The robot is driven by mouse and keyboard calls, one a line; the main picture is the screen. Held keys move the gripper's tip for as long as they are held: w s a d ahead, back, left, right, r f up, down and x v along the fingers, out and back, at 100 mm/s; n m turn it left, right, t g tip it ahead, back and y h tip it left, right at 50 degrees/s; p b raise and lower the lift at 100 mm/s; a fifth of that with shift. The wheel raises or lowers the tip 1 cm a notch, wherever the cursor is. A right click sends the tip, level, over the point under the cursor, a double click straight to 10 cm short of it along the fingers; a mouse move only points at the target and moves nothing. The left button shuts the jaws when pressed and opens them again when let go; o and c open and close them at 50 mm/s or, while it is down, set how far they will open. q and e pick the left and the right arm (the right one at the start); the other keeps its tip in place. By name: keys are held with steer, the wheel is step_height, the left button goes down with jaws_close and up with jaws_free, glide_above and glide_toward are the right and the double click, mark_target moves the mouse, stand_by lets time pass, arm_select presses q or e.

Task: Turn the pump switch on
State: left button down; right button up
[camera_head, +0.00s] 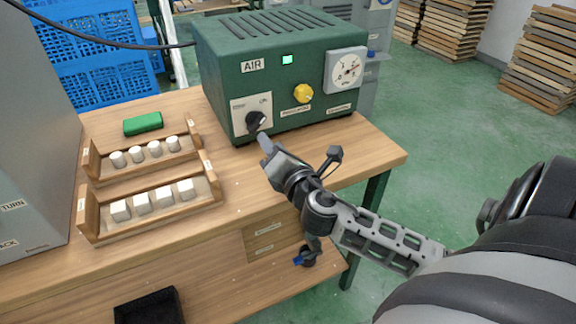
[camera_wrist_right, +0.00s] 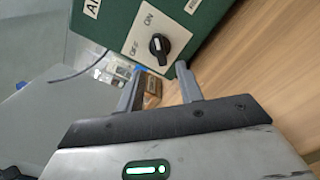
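The pump switch is a black rotary knob (camera_head: 256,121) on a white plate at the lower left of the front of the green AIR box (camera_head: 222,85). In the right wrist view the knob (camera_wrist_right: 159,46) has a white mark, and its plate reads ON and OFF. I cannot tell for sure which word the mark points to. My right gripper (camera_head: 266,142) is just in front of and below the knob in the head view. In the wrist view its two fingers (camera_wrist_right: 159,87) are spread with nothing between them, and the knob lies beyond the tips. My left gripper is not in view.
A small green light (camera_head: 287,59) glows on the box, beside a yellow knob (camera_head: 303,93) and a gauge (camera_head: 346,70). Wooden racks (camera_head: 152,222) with white pieces and a green block (camera_head: 143,124) stand left on the table (camera_head: 225,226). A grey cabinet (camera_head: 30,130) is far left.

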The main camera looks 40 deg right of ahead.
steer(key=v, duration=0.7)
steer(key=shift+s+a+b, duration=0.1)
steer(key=shift+s+b, duration=0.1)
steer(key=shift+b, duration=0.2)
steer(key=s+a+f+m+g+y, duration=0.1)
steer(key=s+a+f+m+g, duration=0.1)
steer(key=s+f+m+g, duration=0.55)
steer(key=s+a+f+m+g, duration=0.3)
steer(key=s+f+m+g, duration=0.1)
steer(key=m, duration=0.7)
steer(key=s+a+f+m+g+y, duration=0.2)
steer(key=s+a+m+g+y, duration=0.15)
steer(key=s+a, duration=0.2)
steer(key=w+a+f+t+y+p, duration=0.1)
steer(key=w+a+f+t+y, duration=0.1)
steer(key=w+a+t, duration=0.4)
steer(key=shift+w+a+t+y, duration=0.3)
steer(key=shift+t+y, duration=0.25)
steer(key=shift+t, duration=0.55)
